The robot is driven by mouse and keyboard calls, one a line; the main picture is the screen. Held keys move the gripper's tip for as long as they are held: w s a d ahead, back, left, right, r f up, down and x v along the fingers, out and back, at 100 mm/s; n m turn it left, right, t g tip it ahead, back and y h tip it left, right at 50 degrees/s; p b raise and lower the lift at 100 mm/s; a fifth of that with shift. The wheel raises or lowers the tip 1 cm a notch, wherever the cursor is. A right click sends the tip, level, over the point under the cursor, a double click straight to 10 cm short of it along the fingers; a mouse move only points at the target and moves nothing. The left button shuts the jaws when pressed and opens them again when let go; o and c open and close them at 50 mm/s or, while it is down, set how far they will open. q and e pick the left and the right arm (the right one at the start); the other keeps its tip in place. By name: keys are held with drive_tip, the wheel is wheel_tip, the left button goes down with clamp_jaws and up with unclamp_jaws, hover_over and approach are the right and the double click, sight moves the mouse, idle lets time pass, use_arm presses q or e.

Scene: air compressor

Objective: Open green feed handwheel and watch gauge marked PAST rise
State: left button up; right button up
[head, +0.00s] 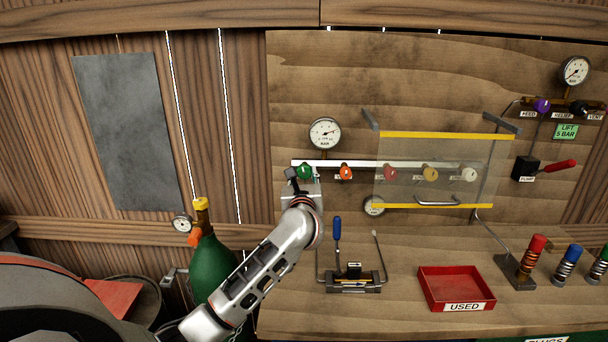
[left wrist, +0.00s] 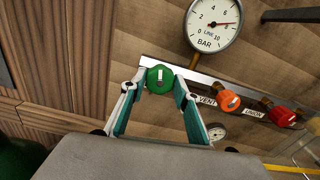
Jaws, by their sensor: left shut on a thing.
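The green handwheel (head: 304,171) sits at the left end of a pale rail on the wooden board. My left gripper (head: 296,181) reaches up to it from below. In the left wrist view the two fingers (left wrist: 159,86) are shut on the sides of the green handwheel (left wrist: 160,79). A round gauge (head: 325,133) above the rail is lettered LINE and BAR in the left wrist view (left wrist: 213,23); its red needle points right. A smaller gauge (head: 374,205) hangs below the rail, its lettering too small to read. I can read PAST on no gauge. My right gripper is not in view.
Orange (head: 346,172), red (head: 390,173), yellow (head: 430,174) and white (head: 469,174) knobs follow along the rail. A clear guard with yellow edges (head: 447,134) covers the right part. A blue-handled tool (head: 337,229) and red USED tray (head: 455,289) stand below.

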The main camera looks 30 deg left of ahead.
use_arm(q)
drive_tip(key=shift+m, duration=0.8)
drive_tip(key=o, duration=0.8)
drive_tip(key=shift+m, duration=0.5)
drive_tip(key=o, duration=0.3)
drive_tip(key=v, duration=0.6)
drive_tip(key=shift+d, duration=0.1)
